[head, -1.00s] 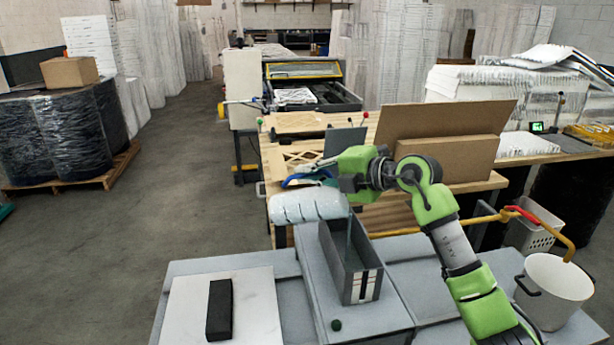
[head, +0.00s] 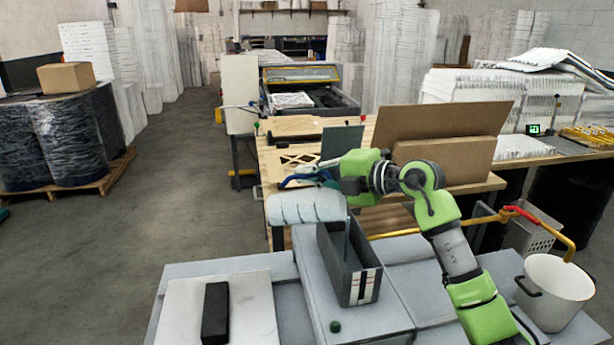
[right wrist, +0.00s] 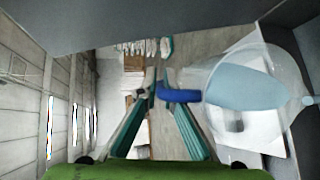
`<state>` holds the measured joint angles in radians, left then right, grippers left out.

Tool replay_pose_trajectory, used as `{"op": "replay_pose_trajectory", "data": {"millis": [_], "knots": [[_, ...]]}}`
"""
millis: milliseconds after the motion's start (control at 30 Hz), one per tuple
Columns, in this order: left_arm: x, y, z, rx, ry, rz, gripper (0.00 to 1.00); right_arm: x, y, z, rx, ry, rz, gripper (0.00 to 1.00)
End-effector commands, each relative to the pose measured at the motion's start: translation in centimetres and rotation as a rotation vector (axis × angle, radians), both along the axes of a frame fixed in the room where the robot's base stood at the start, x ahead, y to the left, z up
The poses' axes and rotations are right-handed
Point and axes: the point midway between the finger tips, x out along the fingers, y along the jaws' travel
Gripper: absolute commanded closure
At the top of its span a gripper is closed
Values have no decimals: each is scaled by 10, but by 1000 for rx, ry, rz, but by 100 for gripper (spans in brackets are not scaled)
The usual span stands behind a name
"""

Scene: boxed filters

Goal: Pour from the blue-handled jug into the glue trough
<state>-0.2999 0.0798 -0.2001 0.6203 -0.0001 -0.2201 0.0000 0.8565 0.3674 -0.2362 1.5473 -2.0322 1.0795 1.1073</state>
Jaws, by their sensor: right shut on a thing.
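The blue-handled jug (head: 305,208) is translucent and whitish and lies tipped nearly on its side, its mouth end towards the right. My right gripper (head: 322,178) is shut on its blue handle; the handle shows between the fingers in the right wrist view (right wrist: 180,96). That view also shows pale blue liquid (right wrist: 240,88) inside the clear jug. The glue trough (head: 362,288) is a long grey open box below and right of the jug. A thin grey-blue strand (head: 347,238) runs down from the jug's mouth end into the trough. The trough's inside bottom is hidden. My left gripper is out of view.
A black block (head: 215,312) lies on a white board (head: 252,310) at the left. A small green knob (head: 335,326) is before the trough. A white pot (head: 556,290) stands at the right by a yellow pipe (head: 570,245). A wooden table (head: 480,185) is behind.

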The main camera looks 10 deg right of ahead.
Motion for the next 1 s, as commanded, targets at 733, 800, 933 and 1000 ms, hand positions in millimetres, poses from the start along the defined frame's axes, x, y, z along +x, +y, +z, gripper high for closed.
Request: {"op": "replay_pose_trajectory", "data": {"millis": [733,800,933,1000], "knots": [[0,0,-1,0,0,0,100,0,-1,1,6,-4,0,100],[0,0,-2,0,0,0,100,0,-1,1,9,-5,0,100],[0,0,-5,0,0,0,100,-1,-2,0,20,-9,-1,100],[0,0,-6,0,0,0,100,-1,-3,0,26,-11,-1,100]]}}
